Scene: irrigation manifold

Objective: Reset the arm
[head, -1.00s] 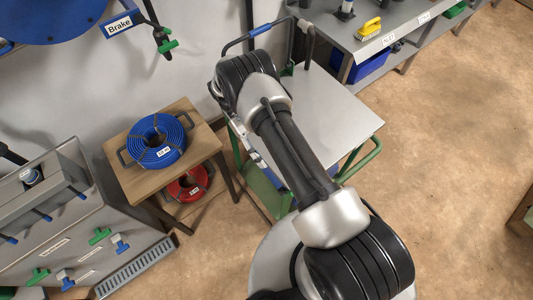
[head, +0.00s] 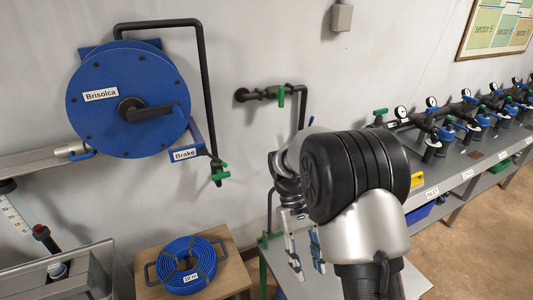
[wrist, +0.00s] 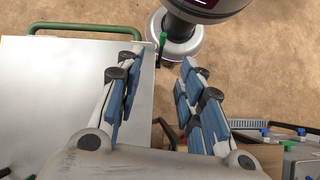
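My gripper (head: 305,255) hangs at the end of my folded arm, fingers pointing down, above or beside the grey top of the green-framed cart (head: 330,288). In the wrist view my gripper (wrist: 155,90) shows two blue-padded fingers spread apart with nothing between them. The pale cart top (wrist: 65,95) lies to the left of the fingers there, and the brown floor shows beyond the gap. My arm hides part of the wall and of the cart in the head view.
A blue hose reel (head: 130,100) with a pipe arch is on the wall at left. A coil of blue hose (head: 187,262) lies on a small wooden table (head: 226,266). A bench (head: 460,165) with several valves and gauges runs along the right. A wall pipe (head: 270,94) has a green handle.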

